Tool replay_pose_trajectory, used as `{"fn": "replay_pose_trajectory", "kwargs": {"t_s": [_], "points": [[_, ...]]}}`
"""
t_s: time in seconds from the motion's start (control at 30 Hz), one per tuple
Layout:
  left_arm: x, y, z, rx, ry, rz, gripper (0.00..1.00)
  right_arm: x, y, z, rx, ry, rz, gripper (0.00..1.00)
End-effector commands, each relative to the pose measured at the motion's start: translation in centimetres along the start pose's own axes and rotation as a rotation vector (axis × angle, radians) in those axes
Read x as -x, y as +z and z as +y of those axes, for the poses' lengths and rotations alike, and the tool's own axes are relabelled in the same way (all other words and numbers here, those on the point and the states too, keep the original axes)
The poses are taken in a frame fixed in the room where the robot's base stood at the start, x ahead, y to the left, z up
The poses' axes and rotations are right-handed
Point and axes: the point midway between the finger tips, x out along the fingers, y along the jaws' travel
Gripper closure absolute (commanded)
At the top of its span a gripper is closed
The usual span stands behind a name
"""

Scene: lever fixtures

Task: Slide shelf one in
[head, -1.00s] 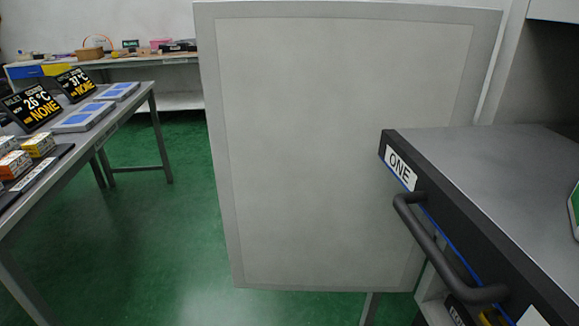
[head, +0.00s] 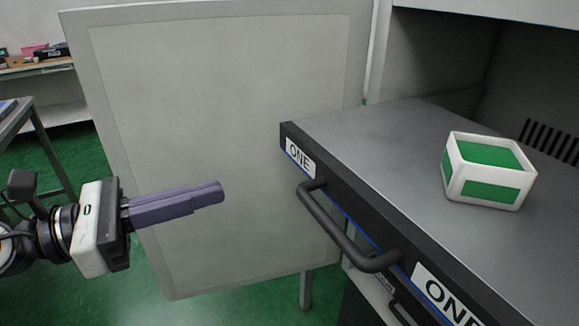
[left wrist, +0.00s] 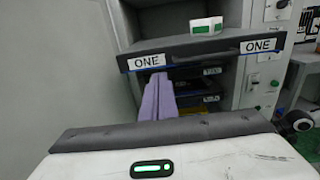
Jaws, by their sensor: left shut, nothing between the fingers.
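Shelf one (head: 390,135) is a grey pull-out shelf with a black front, labelled ONE, and it sticks out of the cabinet. Its dark bar handle (head: 340,232) is on the front. A white and green box (head: 488,172) stands on the shelf. My left gripper (head: 221,191) has purple fingers, shut and empty, to the left of the handle and apart from it. In the left wrist view the fingers (left wrist: 158,98) point toward the shelf front (left wrist: 200,50), overlapping its lower edge near the left ONE label. My right gripper is not in view.
The open cabinet door (head: 220,130) stands behind my left gripper, left of the shelf. Another shelf front with a handle (head: 402,312) sits below shelf one. A table (head: 30,130) is at the far left. Green floor shows between.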

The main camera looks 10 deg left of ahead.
Motion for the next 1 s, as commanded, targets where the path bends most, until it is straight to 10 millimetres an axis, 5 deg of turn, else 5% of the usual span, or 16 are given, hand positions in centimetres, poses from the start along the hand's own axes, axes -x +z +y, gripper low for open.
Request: {"fn": "replay_pose_trajectory", "kwargs": {"t_s": [1.0], "points": [[-13.3,0.2,0.1,0.009,0.002,-0.004,1.00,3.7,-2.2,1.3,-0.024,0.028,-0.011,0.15]]}}
